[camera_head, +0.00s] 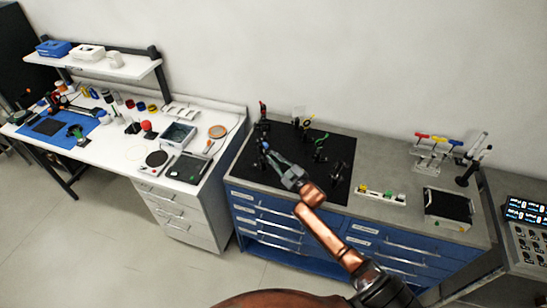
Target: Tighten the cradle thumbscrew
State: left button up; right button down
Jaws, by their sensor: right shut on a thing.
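My right gripper (270,150) reaches in from the lower right over the black breadboard (335,150) on the blue-drawer bench. Its fingers point to the far left and are shut on a small part at a dark post with a blue bit, at the board's left side. This part fits the cradle thumbscrew, but it is too small and too covered by the fingers to make out its shape or how tight it sits. My left gripper is out of view.
Right of the board are a white strip (381,196), a coloured-handle tool rack (432,152) and a black-topped box (447,206).

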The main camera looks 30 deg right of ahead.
jog(key=shift+f, duration=0.1)
dwell(0.3)
jog(key=c, duration=1.9)
grip_release()
jog(key=shift+c, duration=0.2)
jog(key=shift+s, duration=0.1)
jog(key=shift+s+d, duration=0.1)
jog(key=shift+s, duration=0.2)
jog(key=s+d, duration=0.1)
jog(key=s, duration=1)
jog(key=shift+d, duration=0.1)
